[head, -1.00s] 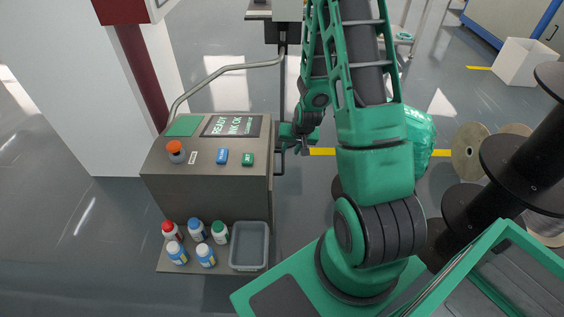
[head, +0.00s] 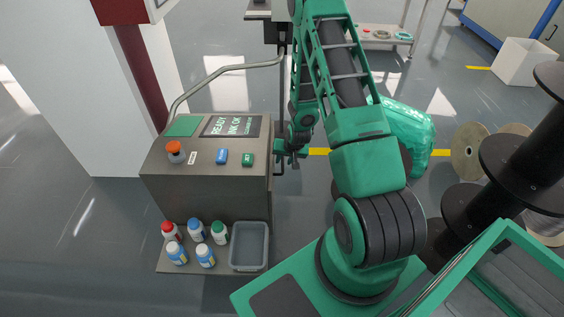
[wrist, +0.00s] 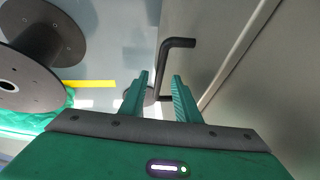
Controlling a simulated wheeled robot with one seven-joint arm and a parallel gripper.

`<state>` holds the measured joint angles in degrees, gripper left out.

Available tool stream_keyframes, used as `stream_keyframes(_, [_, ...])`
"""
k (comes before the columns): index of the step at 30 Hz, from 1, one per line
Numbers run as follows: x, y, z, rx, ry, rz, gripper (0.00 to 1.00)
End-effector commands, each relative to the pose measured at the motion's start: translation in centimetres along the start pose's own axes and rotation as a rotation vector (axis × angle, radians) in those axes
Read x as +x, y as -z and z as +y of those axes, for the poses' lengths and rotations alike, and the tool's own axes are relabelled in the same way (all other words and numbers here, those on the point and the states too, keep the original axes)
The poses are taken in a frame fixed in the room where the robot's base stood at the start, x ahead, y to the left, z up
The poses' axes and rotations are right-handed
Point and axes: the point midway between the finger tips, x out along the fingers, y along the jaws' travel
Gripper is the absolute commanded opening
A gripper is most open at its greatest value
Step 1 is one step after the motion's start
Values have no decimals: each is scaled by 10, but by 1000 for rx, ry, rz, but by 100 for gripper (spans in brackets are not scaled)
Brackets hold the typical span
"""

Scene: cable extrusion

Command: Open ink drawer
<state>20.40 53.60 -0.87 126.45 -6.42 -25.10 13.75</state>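The grey ink cabinet (head: 200,188) stands left of my arm, its screen (head: 232,126) reading "READY" and "INK OK". Its right side carries a dark bar handle, partly hidden behind my gripper in the head view. In the wrist view the black L-shaped handle (wrist: 166,62) stands out from the grey panel (wrist: 270,85), with a seam or edge beside it. My gripper (wrist: 160,88) is open, its two green fingers apart, with the handle's lower part running toward the space between the fingertips. In the head view my gripper (head: 292,153) is at the cabinet's right side. The drawer looks shut.
Ink bottles (head: 196,236) and a grey tray (head: 248,246) sit on the low shelf at the cabinet's front. Dark cable spools (head: 510,160) stand to the right. A bent pipe (head: 215,72) rises behind the cabinet.

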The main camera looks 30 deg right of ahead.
Motion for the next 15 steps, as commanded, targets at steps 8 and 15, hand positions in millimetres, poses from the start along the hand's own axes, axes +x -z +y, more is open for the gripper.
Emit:
stream_keyframes(8, [8,0,0,0,0,0,29])
stream_keyframes(15, [8,0,0,0,0,0,8])
